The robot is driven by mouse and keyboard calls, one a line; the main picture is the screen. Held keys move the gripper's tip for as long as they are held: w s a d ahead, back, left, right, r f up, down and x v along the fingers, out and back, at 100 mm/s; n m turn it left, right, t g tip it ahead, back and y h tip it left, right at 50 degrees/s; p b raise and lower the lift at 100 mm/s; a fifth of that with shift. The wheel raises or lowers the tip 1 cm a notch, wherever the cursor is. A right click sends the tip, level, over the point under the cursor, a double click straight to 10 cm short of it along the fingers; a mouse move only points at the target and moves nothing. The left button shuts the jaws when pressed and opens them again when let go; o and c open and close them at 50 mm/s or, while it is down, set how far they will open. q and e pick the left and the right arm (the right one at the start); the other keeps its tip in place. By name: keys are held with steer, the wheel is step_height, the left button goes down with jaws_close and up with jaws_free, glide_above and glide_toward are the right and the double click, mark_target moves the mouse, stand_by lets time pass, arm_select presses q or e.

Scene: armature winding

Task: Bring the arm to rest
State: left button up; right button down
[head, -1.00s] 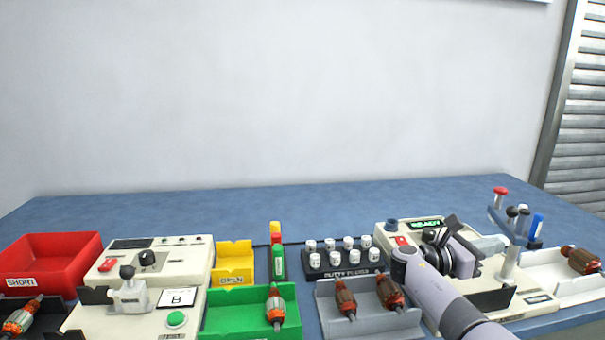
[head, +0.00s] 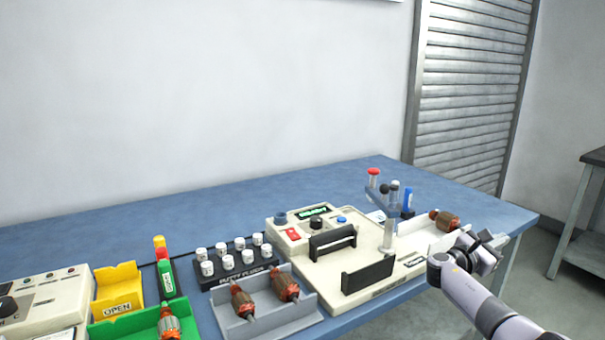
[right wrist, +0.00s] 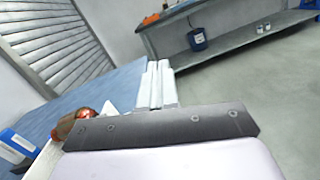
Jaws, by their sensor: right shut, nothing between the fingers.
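My right arm comes in from the lower right of the head view. Its gripper (head: 492,240) is at the table's right front edge, by the white tray (head: 420,240), with nothing seen in it. In the right wrist view the two pale fingers (right wrist: 157,84) lie together, shut. An armature with a copper-brown core (head: 446,220) lies in the white tray, beside the gripper; it also shows at the left of the right wrist view (right wrist: 72,124). My left gripper is not in view.
The cream winding machine (head: 340,262) with its post stands left of the gripper. A grey tray (head: 250,325) with two armatures, several white-capped putty bottles (head: 232,255), a yellow bin (head: 118,290) and a green bin (head: 125,330) are further left. Open floor lies right of the blue table (head: 495,212).

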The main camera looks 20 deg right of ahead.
steer(key=s+a+f+m+t+y, duration=0.1)
steer(key=s+a+f+t+y, duration=0.25)
steer(key=a+f, duration=0.45)
steer(key=s+a+f+m+t+y, duration=0.1)
steer(key=s+a+f+t+y, duration=0.1)
steer(key=a+f+y, duration=0.55)
steer(key=s+a+f+t+y, duration=0.25)
steer(key=a+f, duration=0.35)
steer(key=f, duration=0.5)
steer(key=s+a+r+m+t+y, duration=0.15)
steer(key=s+a+m+y, duration=0.55)
steer(key=s+a, duration=0.8)
steer(key=w+a+m, duration=0.2)
steer(key=a+m, duration=0.2)
steer(key=a, duration=0.7)
step_height(320, 180, up, 6)
steer(key=p, duration=0.6)
steer(key=shift+y, duration=0.35)
steer(key=shift+w+a+r, duration=0.1)
